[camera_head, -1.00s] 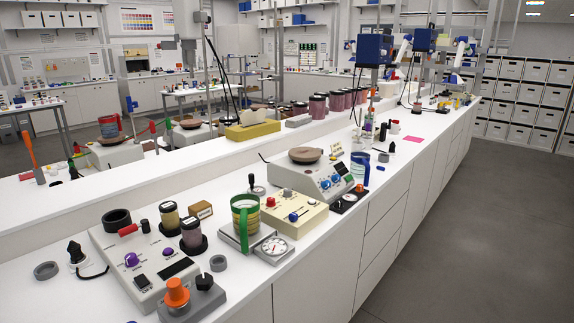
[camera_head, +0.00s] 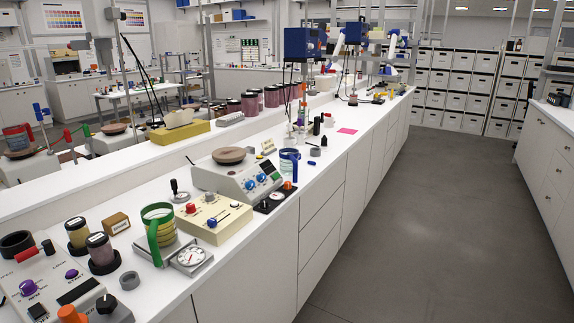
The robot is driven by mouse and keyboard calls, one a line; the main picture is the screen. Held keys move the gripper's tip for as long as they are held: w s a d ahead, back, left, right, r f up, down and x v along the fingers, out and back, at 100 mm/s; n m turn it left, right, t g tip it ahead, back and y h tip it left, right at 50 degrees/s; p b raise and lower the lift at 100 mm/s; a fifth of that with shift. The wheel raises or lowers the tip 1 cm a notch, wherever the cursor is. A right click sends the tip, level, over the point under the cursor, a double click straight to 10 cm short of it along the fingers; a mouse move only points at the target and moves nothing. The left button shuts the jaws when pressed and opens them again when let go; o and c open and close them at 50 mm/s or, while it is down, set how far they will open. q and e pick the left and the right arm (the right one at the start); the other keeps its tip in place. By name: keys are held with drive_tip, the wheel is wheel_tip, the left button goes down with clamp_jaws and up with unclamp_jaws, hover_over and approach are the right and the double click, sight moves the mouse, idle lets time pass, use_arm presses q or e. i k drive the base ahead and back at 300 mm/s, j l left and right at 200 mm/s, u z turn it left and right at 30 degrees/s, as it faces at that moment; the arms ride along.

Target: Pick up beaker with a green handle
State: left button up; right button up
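The beaker with a green handle (camera_head: 158,232) stands upright on a small scale with a round dial (camera_head: 191,257), near the front edge of the white bench at the lower left. The beaker has a green rim band and yellowish bands around its body, and its green handle faces me. Neither of my grippers shows in the head view.
A beige control box (camera_head: 213,220) stands just right of the beaker, with a hotplate device (camera_head: 238,178) behind it. Jars (camera_head: 101,250) and a knobbed panel (camera_head: 62,289) are to the left. A blue-handled beaker (camera_head: 289,161) stands farther along. The floor (camera_head: 400,230) at right is clear.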

sight(158, 217)
drive_tip(key=i+u, duration=0.1)
drive_tip(key=u, duration=0.8)
